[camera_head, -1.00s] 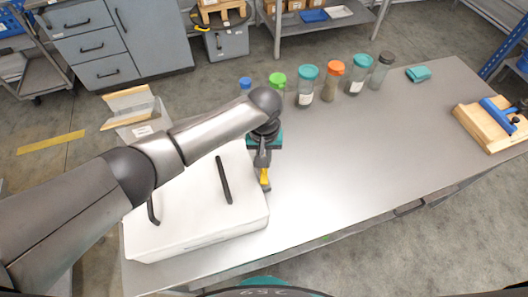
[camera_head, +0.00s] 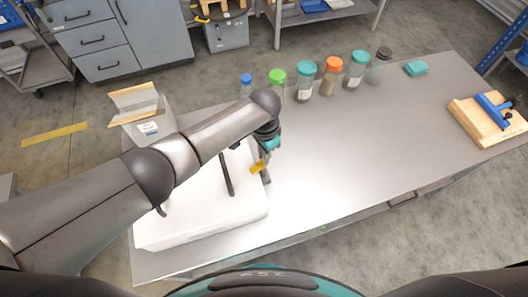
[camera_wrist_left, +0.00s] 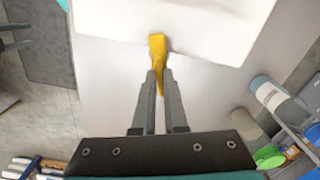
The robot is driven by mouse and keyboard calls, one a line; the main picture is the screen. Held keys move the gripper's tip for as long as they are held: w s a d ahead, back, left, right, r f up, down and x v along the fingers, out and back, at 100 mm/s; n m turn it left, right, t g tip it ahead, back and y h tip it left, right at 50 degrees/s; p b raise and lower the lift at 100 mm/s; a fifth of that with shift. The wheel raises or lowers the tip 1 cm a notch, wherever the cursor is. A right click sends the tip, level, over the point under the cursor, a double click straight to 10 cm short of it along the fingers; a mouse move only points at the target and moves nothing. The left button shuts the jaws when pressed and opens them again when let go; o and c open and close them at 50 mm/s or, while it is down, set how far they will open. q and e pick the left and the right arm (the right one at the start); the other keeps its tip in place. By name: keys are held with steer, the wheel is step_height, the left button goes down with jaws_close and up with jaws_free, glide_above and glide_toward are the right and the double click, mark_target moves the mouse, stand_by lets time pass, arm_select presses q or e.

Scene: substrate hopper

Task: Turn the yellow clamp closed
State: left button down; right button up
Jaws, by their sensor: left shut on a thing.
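The yellow clamp (camera_head: 257,167) sits at the right side of the white hopper box (camera_head: 200,213), close to its upper right edge. In the left wrist view the clamp (camera_wrist_left: 157,46) points from the white box down between my fingers. My left gripper (camera_head: 265,174) reaches over the box from the left. In the left wrist view its two fingers (camera_wrist_left: 158,78) are shut on the clamp, and they hide part of it. My right gripper is not in view.
Several lidded jars, one with an orange lid (camera_head: 335,64), stand along the table's back edge. A teal block (camera_head: 416,68) lies beyond them. A wooden board with a blue fixture (camera_head: 493,108) is at the far right. The middle of the table (camera_head: 370,130) is clear.

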arm_select(q)
steer(key=shift+m, duration=1.7)
steer(key=c, duration=1)
jaws_free()
steer(key=shift+o, duration=0.2)
step_height(320, 180, up, 15)
steer(key=p, duration=0.2)
